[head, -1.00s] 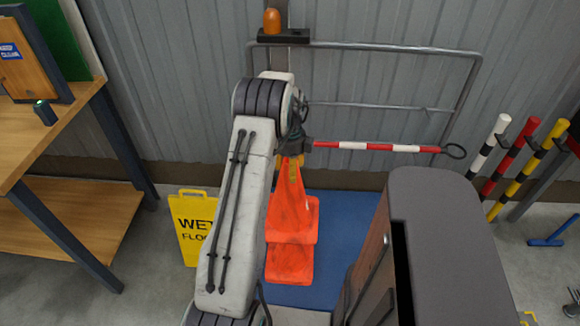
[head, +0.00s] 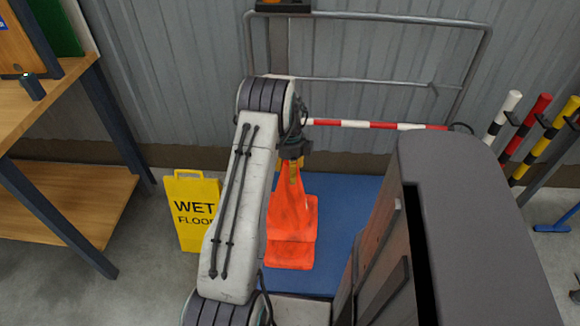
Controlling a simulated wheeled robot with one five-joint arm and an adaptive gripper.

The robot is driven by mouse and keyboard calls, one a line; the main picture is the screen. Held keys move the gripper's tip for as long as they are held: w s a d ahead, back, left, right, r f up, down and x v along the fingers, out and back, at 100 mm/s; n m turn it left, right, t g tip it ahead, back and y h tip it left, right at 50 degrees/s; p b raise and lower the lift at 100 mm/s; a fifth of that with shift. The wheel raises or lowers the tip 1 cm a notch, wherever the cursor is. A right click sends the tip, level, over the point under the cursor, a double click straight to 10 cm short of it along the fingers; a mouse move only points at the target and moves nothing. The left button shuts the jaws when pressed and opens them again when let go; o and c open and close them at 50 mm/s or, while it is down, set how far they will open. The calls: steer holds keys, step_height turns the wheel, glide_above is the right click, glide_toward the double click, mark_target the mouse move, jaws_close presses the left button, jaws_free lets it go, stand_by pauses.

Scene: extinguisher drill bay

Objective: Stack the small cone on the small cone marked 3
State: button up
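An orange small cone (head: 291,212) with a yellow patch near its tip hangs upright below my gripper (head: 291,164). My gripper is at the cone's tip and appears shut on it, though my arm and wrist hide most of the fingers. A second orange cone (head: 289,257) stands on the blue mat (head: 343,215) directly below. Only its lower part shows under the upper cone's base. Its mark is not visible. The two overlap in this view, and I cannot tell whether they touch.
A yellow wet-floor sign (head: 191,212) stands just left of the cones, partly behind my arm. A red-and-white bar (head: 360,124) and a grey rail frame (head: 385,17) are behind. A wooden bench (head: 62,195) is at left; striped posts (head: 530,125) are at right.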

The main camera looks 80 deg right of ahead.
steer(key=shift+f+b, duration=1.05)
steer(key=shift+f, duration=1.2)
steer(key=shift+s+b, duration=0.1)
steer(key=shift+b, duration=0.4)
steer(key=shift+b, duration=0.35)
steer(key=shift+f, duration=0.15)
steer(key=shift+f+b, duration=4.95)
steer(key=shift+f, duration=1.75)
steer(key=o, duration=1.2)
steer(key=shift+r, duration=0.1)
